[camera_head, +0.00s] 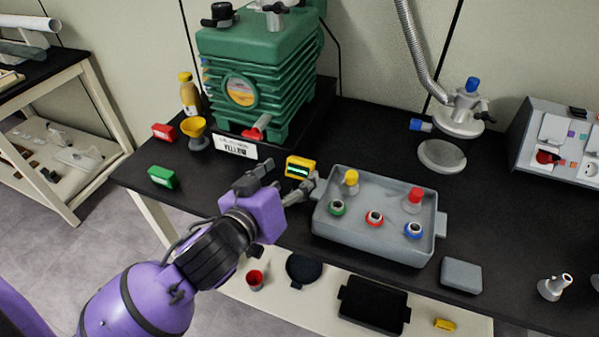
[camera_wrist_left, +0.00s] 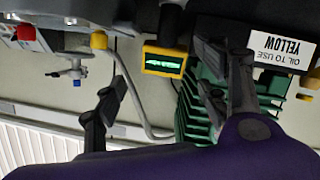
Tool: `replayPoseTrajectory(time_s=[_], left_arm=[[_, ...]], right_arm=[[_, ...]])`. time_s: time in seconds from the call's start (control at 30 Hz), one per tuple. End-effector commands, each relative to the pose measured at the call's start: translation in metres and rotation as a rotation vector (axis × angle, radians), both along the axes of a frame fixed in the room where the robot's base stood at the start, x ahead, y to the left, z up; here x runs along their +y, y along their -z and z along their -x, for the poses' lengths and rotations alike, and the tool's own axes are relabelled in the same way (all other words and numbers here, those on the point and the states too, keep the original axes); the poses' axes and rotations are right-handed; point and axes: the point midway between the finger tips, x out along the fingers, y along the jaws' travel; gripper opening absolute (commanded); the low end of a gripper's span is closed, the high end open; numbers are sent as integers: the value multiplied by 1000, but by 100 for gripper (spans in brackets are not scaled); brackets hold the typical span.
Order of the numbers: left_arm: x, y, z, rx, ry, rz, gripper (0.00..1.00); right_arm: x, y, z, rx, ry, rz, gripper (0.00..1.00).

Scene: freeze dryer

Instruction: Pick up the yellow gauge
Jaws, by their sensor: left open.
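The yellow gauge (camera_head: 299,167) is a small yellow box with a lit green display, on the black bench between the green pump and the grey tray. It also shows in the left wrist view (camera_wrist_left: 164,62), in the gap between my fingers and seemingly beyond their tips. My left gripper (camera_head: 281,181) is open and empty, just in front of the gauge. One finger is on its left and the other on its right, near the tray's corner. I cannot tell how far the fingertips are from it. My right gripper is not in view.
The grey tray (camera_head: 330,239) holds several coloured-ring vessels and stands close to the right finger. The green pump (camera_head: 262,62) stands behind the gauge. Red (camera_head: 164,132) and green (camera_head: 162,177) boxes and a yellow funnel (camera_head: 195,130) are to the left.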

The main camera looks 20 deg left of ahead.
Motion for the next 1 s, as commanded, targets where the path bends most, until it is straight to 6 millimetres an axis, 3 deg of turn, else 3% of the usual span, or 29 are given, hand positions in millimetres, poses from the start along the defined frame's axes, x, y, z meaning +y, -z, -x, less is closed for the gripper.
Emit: replayPoseTrajectory(time_s=[0.1, 0.33, 0.63, 1.0], left_arm=[[-2, 7, -14, -1, 1, -4, 67], [-7, 19, -44, 0, 1, -3, 67], [-7, 21, -48, 0, -1, -1, 67], [-7, 21, -48, 0, 0, -2, 20]], right_arm=[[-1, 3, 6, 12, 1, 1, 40], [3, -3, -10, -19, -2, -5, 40], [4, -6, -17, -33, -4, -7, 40], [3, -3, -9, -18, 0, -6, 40]])
